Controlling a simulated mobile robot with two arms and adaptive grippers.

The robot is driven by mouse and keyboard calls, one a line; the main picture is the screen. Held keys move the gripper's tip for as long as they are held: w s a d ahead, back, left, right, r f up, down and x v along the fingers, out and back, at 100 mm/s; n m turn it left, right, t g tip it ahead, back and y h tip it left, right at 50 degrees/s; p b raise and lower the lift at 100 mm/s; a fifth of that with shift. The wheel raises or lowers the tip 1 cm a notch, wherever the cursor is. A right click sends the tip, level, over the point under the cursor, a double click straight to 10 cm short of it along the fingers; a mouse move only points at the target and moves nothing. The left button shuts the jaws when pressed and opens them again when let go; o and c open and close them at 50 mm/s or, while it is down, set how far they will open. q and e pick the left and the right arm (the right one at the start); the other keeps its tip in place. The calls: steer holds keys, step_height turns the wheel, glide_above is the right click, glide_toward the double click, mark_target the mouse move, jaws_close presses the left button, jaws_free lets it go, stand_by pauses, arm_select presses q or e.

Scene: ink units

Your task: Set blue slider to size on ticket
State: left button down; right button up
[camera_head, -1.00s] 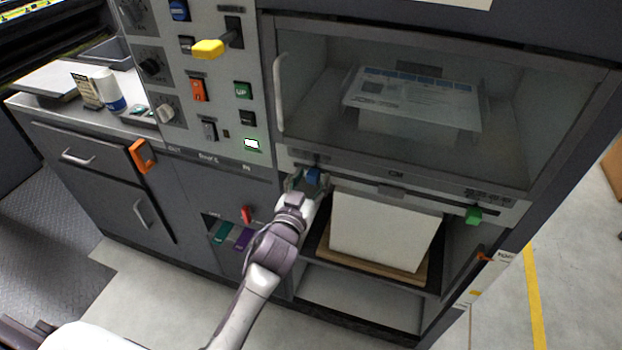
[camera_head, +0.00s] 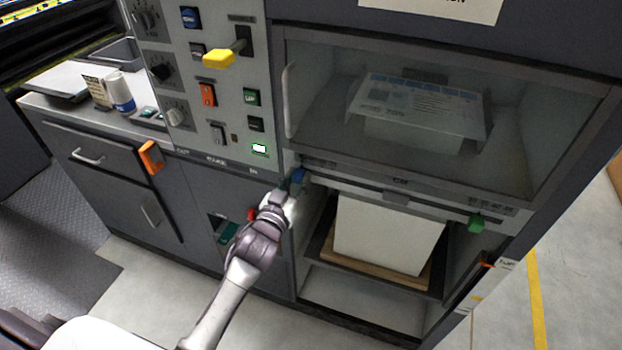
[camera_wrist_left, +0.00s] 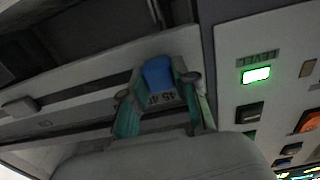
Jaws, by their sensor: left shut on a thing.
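The blue slider (camera_head: 299,174) sits at the left end of the rail (camera_head: 390,192) under the glass window. My left gripper (camera_head: 296,181) is shut on it. In the left wrist view, the blue slider (camera_wrist_left: 158,74) is between the green-padded fingers of the left gripper (camera_wrist_left: 157,88). Printed scale numbers show beside it, partly hidden and too small to read surely. A small printed card (camera_head: 97,92), possibly the ticket, stands on the left counter; its text is unreadable. My right gripper is not in view.
A green slider (camera_head: 477,223) is at the rail's right end. A panel with a yellow lever (camera_head: 218,58), knobs and buttons is at upper left. A lit green display (camera_head: 259,148) is near the rail's left end. A white paper stack (camera_head: 385,235) lies below the rail.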

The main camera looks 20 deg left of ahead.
arm_select(q)
steer(key=shift+a+r, duration=0.1)
steer(key=shift+a, duration=0.05)
steer(key=c, duration=1.2)
jaws_free()
steer(key=shift+c, duration=0.2)
steer(key=o, duration=0.4)
steer(key=shift+a, duration=0.2)
steer(key=shift+c, duration=0.2)
steer(key=shift+d, duration=0.1)
steer(key=shift+s, duration=0.3)
steer(key=s, duration=1.1)
steer(key=shift+s+a, duration=0.25)
